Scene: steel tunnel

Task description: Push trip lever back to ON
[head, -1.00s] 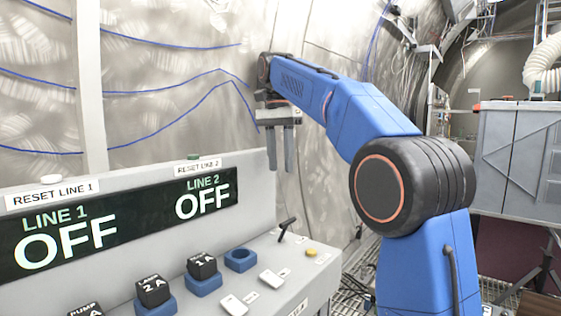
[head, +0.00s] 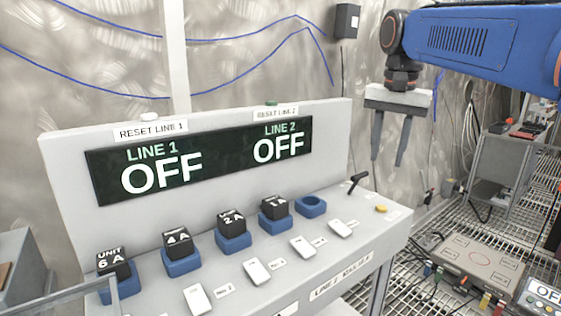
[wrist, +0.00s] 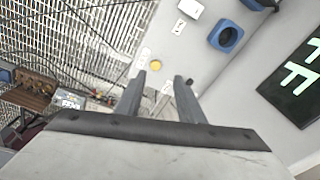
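The trip lever (head: 357,183) is a short black handle at the right end of the grey console's sloping top, tilted up to the right. My gripper (head: 388,158) hangs above and to the right of it in the head view, fingers pointing down, apart and empty. In the wrist view my gripper (wrist: 160,82) shows two spread fingers over the console's end; the lever is hard to make out beside the right finger. The display (head: 200,160) reads OFF for LINE 1 and LINE 2.
Black labelled blocks sit in blue sockets along the console; the rightmost blue socket (head: 311,206) is empty. A yellow button (head: 380,208) lies right of the lever. White switches (head: 257,271) line the front. A grey box (head: 480,262) stands on the grating at right.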

